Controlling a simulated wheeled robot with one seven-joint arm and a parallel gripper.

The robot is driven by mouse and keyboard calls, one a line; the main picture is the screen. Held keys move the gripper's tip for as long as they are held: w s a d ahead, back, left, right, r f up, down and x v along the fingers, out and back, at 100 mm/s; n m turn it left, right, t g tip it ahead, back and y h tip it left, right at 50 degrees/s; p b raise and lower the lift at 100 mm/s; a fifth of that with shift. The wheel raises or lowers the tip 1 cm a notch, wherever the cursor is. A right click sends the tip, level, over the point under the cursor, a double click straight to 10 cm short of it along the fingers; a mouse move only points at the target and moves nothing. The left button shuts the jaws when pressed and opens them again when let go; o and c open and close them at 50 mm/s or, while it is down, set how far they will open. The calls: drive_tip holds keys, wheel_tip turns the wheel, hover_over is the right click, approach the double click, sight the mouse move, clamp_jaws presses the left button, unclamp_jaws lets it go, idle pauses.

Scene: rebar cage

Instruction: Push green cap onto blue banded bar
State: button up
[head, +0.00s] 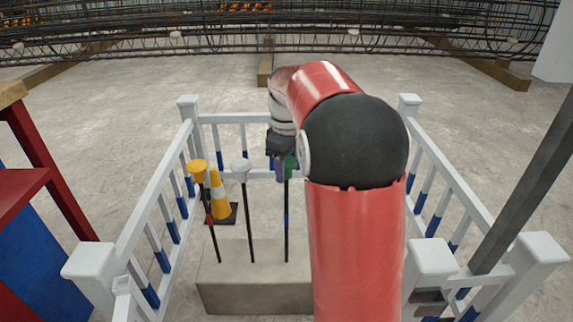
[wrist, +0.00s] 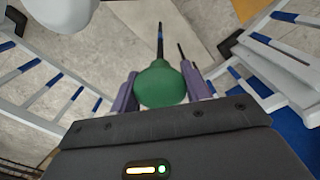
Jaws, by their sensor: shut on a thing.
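My gripper (head: 283,167) is shut on the green cap (head: 291,163), over the top of the blue banded bar (head: 286,224). In the wrist view the rounded green cap (wrist: 160,86) sits between the two purple fingers. The bar (wrist: 160,42), with its blue band, runs away from the cap's far edge and looks in line with it. The bar stands upright in a concrete block (head: 255,285). The cap hides the bar's top end, so I cannot tell how far the cap is over it.
To the left stand a bar with a white cap (head: 241,165) and a red-banded bar with an orange cap (head: 198,169). An orange and white cone (head: 218,200) stands behind them. White railings (head: 150,222) with blue bands enclose the block on both sides and at the back.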

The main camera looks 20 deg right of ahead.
drive_tip(key=shift+f, duration=0.5)
drive_tip(key=o, duration=1)
drive_tip(key=shift+r, duration=0.15)
wheel_tip(320, 180, up, 8)
drive_tip(key=shift+f+p, duration=0.25)
drive_tip(key=shift+p, duration=0.45)
